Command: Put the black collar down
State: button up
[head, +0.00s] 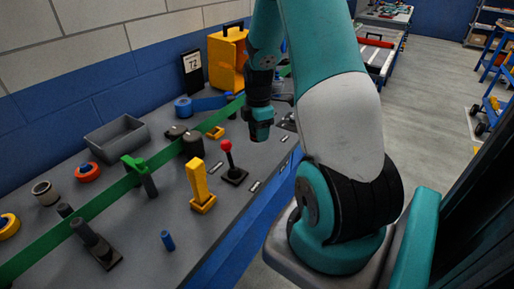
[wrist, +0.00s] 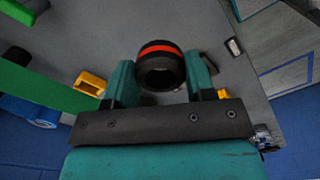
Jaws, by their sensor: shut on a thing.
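The black collar (wrist: 158,74) is a short black ring with an orange-red band, seen in the wrist view. My gripper (wrist: 161,82) has its teal fingers on either side of the collar and is shut on it. The collar's open hole faces the camera. In the head view my gripper (head: 262,130) points down over the right part of the grey bench (head: 150,225). The collar cannot be made out clearly there. How far it is above the bench is hard to tell.
A green strip (head: 98,203) runs along the bench. Near my gripper stand a red-knobbed lever (head: 227,158), a yellow upright piece (head: 199,185) and dark round parts (head: 192,145). A grey bin (head: 117,138) and yellow case (head: 227,62) stand farther back. Some bare bench lies between them.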

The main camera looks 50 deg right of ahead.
aim_at(258, 156)
notch_tip(258, 156, down, 7)
jog(key=shift+f, duration=0.15)
dwell(0.4)
jog(key=shift+f, duration=0.2)
jog(key=o, duration=0.9)
jog(key=shift+r, duration=0.1)
